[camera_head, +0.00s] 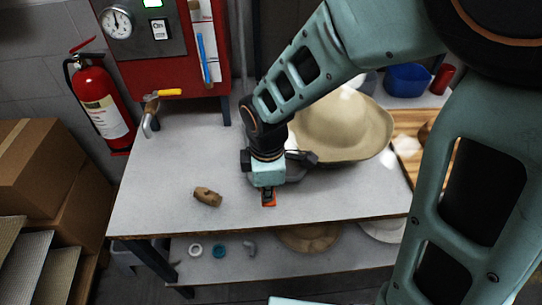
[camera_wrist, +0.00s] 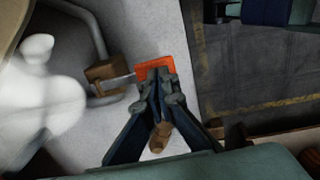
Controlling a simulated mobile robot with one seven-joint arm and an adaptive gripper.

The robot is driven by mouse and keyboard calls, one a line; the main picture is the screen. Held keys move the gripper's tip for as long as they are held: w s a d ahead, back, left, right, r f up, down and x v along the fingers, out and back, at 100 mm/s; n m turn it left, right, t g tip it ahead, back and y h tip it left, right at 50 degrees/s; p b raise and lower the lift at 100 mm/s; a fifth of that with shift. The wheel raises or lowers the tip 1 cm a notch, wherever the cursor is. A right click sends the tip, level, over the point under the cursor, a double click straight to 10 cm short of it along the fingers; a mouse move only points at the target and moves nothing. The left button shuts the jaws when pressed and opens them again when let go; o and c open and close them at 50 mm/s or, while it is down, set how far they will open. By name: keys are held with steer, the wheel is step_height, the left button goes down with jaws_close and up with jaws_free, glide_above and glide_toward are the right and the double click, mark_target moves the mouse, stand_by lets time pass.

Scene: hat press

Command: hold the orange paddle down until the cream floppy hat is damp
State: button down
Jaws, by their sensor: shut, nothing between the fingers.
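The cream floppy hat (camera_head: 345,130) sits at the back right of the bench, partly behind my arm. A tan edge, probably its brim (camera_wrist: 10,22), shows at the wrist view's top left. The orange paddle (camera_head: 268,203) is near the bench's front edge; in the wrist view the paddle (camera_wrist: 148,66) joins a brown block (camera_wrist: 105,74) by a thin rod. My gripper (camera_head: 268,188) is shut and empty, with its fingertips (camera_wrist: 157,72) over the paddle, seemingly touching it. How far the paddle is pressed is unclear. A white cloud-like shape (camera_wrist: 38,100), perhaps steam, shows beside the block.
A brown wooden piece (camera_head: 207,197) lies on the bench (camera_head: 165,165) left of my gripper. A red machine with a gauge (camera_head: 117,22) stands behind. A wooden board (camera_head: 408,124) and blue bowl (camera_head: 408,79) are at right. A fire extinguisher (camera_head: 100,105) hangs left. The bench's front left is mostly clear.

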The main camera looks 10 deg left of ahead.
stand_by(0.8)
steer(key=shift+r+p, duration=0.8)
steer(key=shift+r, duration=0.1)
steer(key=shift+r+p, duration=0.25)
steer(key=shift+p, duration=0.1)
step_height(320, 180, up, 13)
steer(key=w+p, duration=0.1)
steer(key=p, duration=0.2)
steer(key=shift+r, duration=0.15)
steer(key=shift+a, duration=0.1)
